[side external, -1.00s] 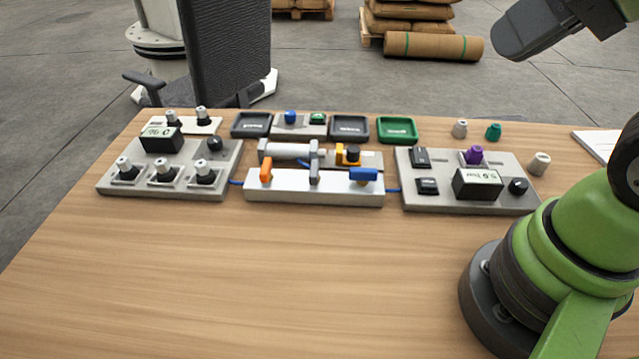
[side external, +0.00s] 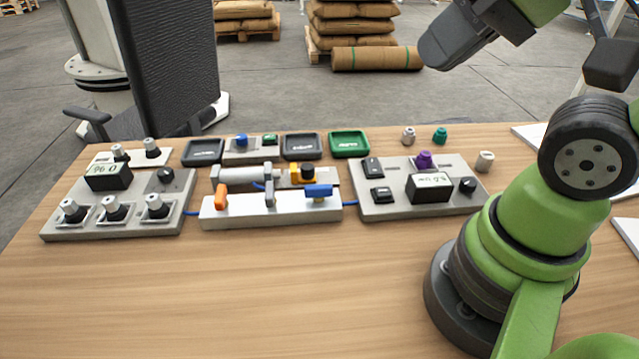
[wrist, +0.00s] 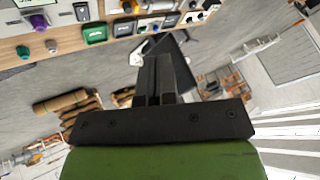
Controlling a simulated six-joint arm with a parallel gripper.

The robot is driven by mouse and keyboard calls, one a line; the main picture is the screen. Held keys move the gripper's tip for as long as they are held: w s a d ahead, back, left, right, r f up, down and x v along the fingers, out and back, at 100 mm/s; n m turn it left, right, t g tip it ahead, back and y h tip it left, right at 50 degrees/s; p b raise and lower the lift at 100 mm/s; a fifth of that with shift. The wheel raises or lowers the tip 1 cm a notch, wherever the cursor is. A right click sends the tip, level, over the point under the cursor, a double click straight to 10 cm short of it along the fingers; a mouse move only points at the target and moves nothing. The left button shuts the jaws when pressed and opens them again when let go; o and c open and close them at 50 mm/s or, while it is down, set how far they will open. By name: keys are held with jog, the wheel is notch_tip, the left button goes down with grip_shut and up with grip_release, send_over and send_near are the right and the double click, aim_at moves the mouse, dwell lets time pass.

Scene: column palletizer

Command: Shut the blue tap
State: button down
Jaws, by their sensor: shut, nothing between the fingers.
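The blue tap (side external: 319,190) sits on the right end of the long white block (side external: 240,215) at the table's middle. Its blue handle lies about parallel to the block's long side. An orange tap handle (side external: 221,197) at the block's left end stands more upright. My gripper (side external: 432,55) is shut and empty, high above and behind the table's far right side, well away from the blue tap. Its dark fingers also show in the wrist view (wrist: 160,62), where I cannot make out the blue tap.
A grey cylinder (side external: 245,174) and a yellow-and-black part (side external: 303,172) stand just behind the block. Control panels with knobs stand left (side external: 125,220) and right (side external: 400,203). Trays, including a green one (side external: 348,144), line the back. The front table (side external: 220,290) is clear.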

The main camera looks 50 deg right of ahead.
jog(key=w+a+f+m+t+y, duration=0.1)
jog(key=w+a+f+m+y, duration=0.15)
jog(key=w+a, duration=0.7)
jog(key=s+d+f+m+g+h, duration=0.1)
jog(key=d+f+g+h, duration=0.1)
jog(key=f+h, duration=0.2)
jog(key=d+f+m+g+h, duration=0.1)
jog(key=d+f+g+h, duration=0.1)
jog(key=f, duration=0.7)
jog(key=shift+s+f+g+h, duration=0.4)
jog(key=shift+g+h, duration=0.2)
jog(key=shift+h, duration=0.25)
jog(key=shift+d+m, duration=0.1)
jog(key=shift+m, duration=0.15)
